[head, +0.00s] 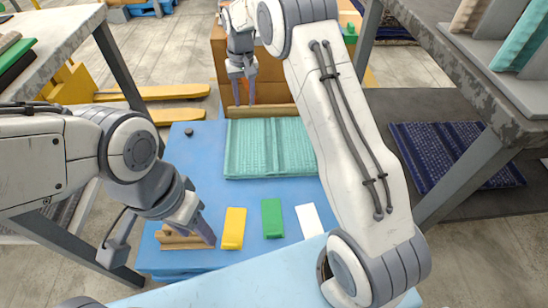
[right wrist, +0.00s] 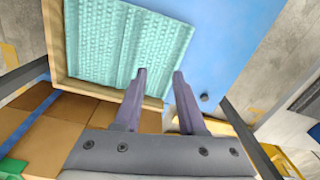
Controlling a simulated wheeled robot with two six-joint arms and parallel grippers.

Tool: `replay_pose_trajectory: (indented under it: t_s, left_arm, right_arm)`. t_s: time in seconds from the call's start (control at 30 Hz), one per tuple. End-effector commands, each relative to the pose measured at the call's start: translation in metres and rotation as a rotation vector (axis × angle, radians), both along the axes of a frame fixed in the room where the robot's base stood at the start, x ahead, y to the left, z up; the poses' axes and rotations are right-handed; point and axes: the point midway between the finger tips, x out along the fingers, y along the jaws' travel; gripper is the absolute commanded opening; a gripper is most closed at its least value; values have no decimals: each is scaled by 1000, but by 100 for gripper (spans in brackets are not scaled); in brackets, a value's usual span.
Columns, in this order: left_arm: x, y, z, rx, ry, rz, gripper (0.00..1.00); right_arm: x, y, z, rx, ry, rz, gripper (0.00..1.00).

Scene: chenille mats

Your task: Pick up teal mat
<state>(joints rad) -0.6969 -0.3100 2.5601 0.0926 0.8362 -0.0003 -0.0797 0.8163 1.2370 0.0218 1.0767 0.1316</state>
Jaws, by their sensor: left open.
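The teal mat (head: 270,148) lies flat on the blue surface, ribbed and roughly rectangular. In the right wrist view the teal mat (right wrist: 115,40) fills the upper left. My right gripper (head: 244,103) is beyond the mat's far edge in the head view, pointing down. In the right wrist view my right gripper (right wrist: 159,73) is open with nothing between its fingers; its tips appear over the mat's edge, though their height cannot be told. My left gripper (head: 206,232) is open at the near left, away from the mat, beside a wooden piece (head: 180,239).
Yellow (head: 234,228), green (head: 272,218) and white (head: 308,221) blocks lie in front of the mat. A wooden strip (head: 275,111) runs along the far edge, before brown boxes (head: 282,75). A small dark knob (head: 188,131) sits left. The blue surface (head: 198,160) is clear there.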

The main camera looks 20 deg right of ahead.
Motion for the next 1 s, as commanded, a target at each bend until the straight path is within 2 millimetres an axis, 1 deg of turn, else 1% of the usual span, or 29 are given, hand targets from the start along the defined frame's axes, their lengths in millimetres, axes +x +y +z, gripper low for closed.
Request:
replay_pose_trajectory:
  t_s: [0.03,0.07,0.1,0.2,0.3,0.4,0.5,0.57,0.8,1.0]
  left_arm:
    - [0,0,-37,0,0,0,50]
    - [0,0,-46,0,0,0,50]
    - [0,0,-57,0,0,0,50]
    - [0,0,-79,0,0,0,50]
    - [0,0,-92,0,0,0,50]
    - [0,0,-99,0,0,0,50]
    - [0,0,-102,0,0,0,50]
    - [0,0,-105,0,0,0,50]
    - [0,0,-123,0,0,0,50]
    - [0,0,-130,0,0,0,50]
  right_arm:
    - [14,-22,-54,-3,6,-45,40]
    - [21,-33,-71,-5,7,-66,40]
    - [29,-46,-92,-8,7,-93,40]
    - [42,-76,-136,-13,10,-150,40]
    - [49,-97,-165,-17,12,-189,40]
    - [52,-109,-179,-19,11,-211,40]
    - [53,-113,-189,-19,14,-219,40]
    - [53,-113,-196,-19,14,-220,40]
    - [52,-113,-232,-19,15,-218,40]
    - [51,-112,-244,-19,12,-218,40]
